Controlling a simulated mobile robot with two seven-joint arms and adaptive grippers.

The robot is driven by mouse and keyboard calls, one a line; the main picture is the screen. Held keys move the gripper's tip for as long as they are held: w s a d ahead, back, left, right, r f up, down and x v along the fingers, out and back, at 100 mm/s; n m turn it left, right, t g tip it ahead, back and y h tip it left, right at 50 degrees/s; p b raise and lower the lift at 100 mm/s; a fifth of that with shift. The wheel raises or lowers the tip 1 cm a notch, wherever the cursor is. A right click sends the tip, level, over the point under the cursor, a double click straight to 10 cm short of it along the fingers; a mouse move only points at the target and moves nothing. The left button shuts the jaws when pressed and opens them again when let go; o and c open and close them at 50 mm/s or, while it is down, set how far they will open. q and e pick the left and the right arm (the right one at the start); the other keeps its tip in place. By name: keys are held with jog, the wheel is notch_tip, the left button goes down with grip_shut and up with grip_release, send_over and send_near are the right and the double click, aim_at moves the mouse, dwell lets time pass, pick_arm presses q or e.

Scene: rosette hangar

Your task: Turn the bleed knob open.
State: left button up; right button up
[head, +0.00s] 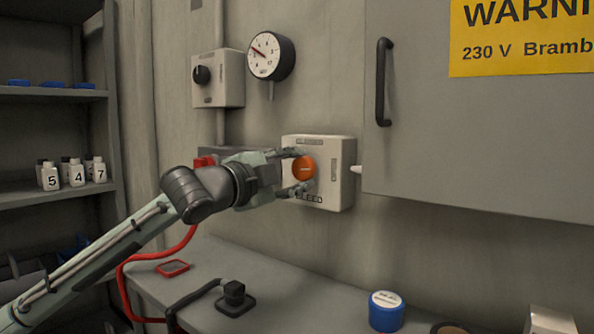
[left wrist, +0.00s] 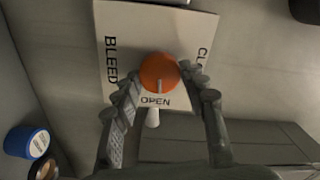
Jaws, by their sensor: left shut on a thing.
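The bleed knob (head: 304,169) is a round orange knob on a pale box (head: 335,172) on the wall. The box carries CLOSED at the top, OPEN at the right and BLEED at the bottom. My left gripper (head: 301,171) reaches in from the left, shut on the knob with one finger above and one below. In the left wrist view the fingers (left wrist: 162,84) flank the knob (left wrist: 157,70) on both sides. The white line on the knob points towards OPEN, at the bottom of that view. My right gripper is not in view.
A gauge (head: 271,57) and a box with a black knob (head: 218,79) hang above. A grey cabinet (head: 430,130) with a black handle (head: 383,82) juts out at the right. Below is a bench (head: 290,303) with a blue-sided tub (head: 386,313). Shelves stand at the left.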

pick_arm(q)
jog(key=shift+m, duration=0.7)
jog(key=o, duration=1.2)
jog(key=shift+c, duration=0.2)
jog(key=v, duration=1.2)
jog(key=shift+f, duration=0.1)
